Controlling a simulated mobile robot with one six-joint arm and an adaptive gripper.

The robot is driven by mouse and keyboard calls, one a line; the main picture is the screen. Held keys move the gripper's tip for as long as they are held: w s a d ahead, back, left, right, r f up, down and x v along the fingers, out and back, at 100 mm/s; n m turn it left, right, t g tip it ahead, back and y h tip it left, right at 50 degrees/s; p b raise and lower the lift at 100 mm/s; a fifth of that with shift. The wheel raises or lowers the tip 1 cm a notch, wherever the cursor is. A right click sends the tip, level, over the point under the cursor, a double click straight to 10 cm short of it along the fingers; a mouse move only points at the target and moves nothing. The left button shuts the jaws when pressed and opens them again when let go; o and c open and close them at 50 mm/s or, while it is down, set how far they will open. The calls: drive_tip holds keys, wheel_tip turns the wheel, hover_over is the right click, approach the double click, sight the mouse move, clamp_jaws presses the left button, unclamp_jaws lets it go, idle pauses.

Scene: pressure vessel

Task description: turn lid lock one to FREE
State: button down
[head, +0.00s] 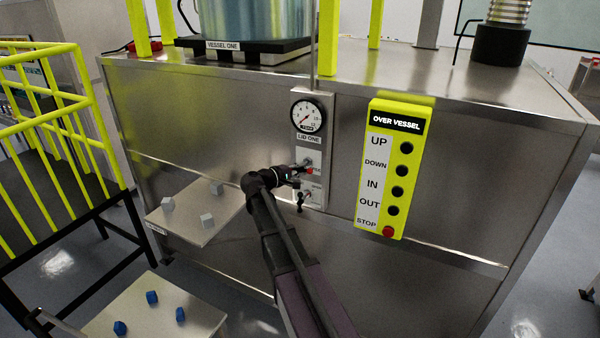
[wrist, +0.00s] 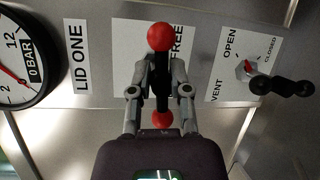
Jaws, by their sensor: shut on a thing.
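Lid lock one is a black bar handle (wrist: 161,92) with a red ball at each end, on a pale plate marked FREE (wrist: 178,42). In the wrist view the bar runs up and down the picture, and the plate's other wording is hidden behind my gripper. My gripper (wrist: 160,78) has its two fingers closed on the bar, one on each side.
The pressure gauge (head: 308,116) marked 0 BAR sits above the lock. The vent valve's black handle (wrist: 283,87) is close below, its plate marked OPEN and CLOSED. A yellow OVER VESSEL button panel (head: 393,170) stands to the right. A shelf (head: 190,226) with grey blocks is at left.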

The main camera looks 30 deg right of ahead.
drive_tip(key=n+b, duration=0.1)
drive_tip(key=n+h+b, duration=0.1)
drive_tip(key=n+b, duration=0.1)
drive_tip(key=shift+s+f+n+h, duration=0.15)
drive_tip(key=shift+f+n+h, duration=0.15)
drive_tip(key=shift+f, duration=0.1)
drive_tip(key=n+h+b, duration=0.1)
drive_tip(key=n, duration=0.1)
drive_tip(key=n+t+b, duration=0.1)
drive_tip(key=n, duration=0.1)
drive_tip(key=shift+s+n+h+b, duration=0.1)
drive_tip(key=shift+n+h+b, duration=0.2)
drive_tip(key=shift+h+b, duration=0.1)
drive_tip(key=n+t+b, duration=0.1)
drive_tip(key=n, duration=0.1)
drive_tip(key=n+t+b, duration=0.1)
drive_tip(key=n, duration=0.2)
drive_tip(key=shift+r+n+t+h, duration=0.1)
drive_tip(key=shift+n+t+h, duration=0.2)
drive_tip(key=shift+t, duration=0.1)
drive_tip(key=shift+r+n+t+b, duration=0.1)
drive_tip(key=shift+n+t+b, duration=0.7)
drive_tip(key=shift+n, duration=1.3)
drive_tip(key=shift+t, duration=0.3)
drive_tip(key=c, duration=0.6)
unclamp_jaws()
drive_tip(key=shift+d, duration=0.15)
drive_tip(key=shift+c, duration=0.2)
drive_tip(key=shift+w+r, duration=0.1)
drive_tip(key=shift+w, duration=0.1)
